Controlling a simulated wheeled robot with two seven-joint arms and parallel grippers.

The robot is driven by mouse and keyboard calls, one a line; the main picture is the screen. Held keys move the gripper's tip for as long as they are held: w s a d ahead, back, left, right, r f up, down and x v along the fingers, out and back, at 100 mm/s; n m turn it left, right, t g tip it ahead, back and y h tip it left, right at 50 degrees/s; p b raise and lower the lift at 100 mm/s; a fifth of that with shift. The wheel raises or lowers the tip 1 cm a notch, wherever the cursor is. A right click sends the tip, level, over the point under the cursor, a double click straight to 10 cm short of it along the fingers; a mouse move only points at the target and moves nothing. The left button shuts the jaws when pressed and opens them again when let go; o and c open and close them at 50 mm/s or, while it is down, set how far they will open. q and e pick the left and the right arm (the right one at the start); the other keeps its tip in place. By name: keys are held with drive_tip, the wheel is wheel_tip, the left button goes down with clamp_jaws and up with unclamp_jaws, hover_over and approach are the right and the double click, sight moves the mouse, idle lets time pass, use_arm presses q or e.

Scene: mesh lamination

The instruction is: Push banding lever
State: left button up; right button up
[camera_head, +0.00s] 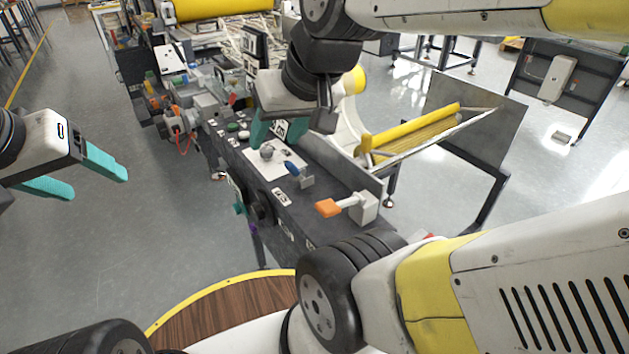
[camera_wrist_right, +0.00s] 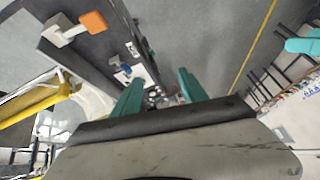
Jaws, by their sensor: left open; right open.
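A lever with an orange handle (camera_head: 328,207) sits on a white block at the near end of the dark machine bench (camera_head: 312,240). It also shows at the top left of the right wrist view (camera_wrist_right: 93,22). A smaller blue lever (camera_head: 293,168) stands further back, beside a white plate with a round metal knob (camera_head: 267,152). I cannot tell which one is the banding lever. My right gripper (camera_head: 268,142) is open above the bench near the white plate, partly hidden by its own wrist. Its teal fingers are apart and empty in the wrist view (camera_wrist_right: 160,84). My left gripper (camera_head: 98,186) is open and empty, left of the bench.
A tray with a yellow roll (camera_head: 412,128) and a raised grey panel (camera_head: 478,118) adjoin the bench's right side. More machinery (camera_head: 205,100) stands behind. A dark control panel stand (camera_head: 560,85) is at far right. The floor (camera_head: 120,235) left of the bench is clear.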

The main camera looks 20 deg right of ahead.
clamp_jaws()
idle(1.5)
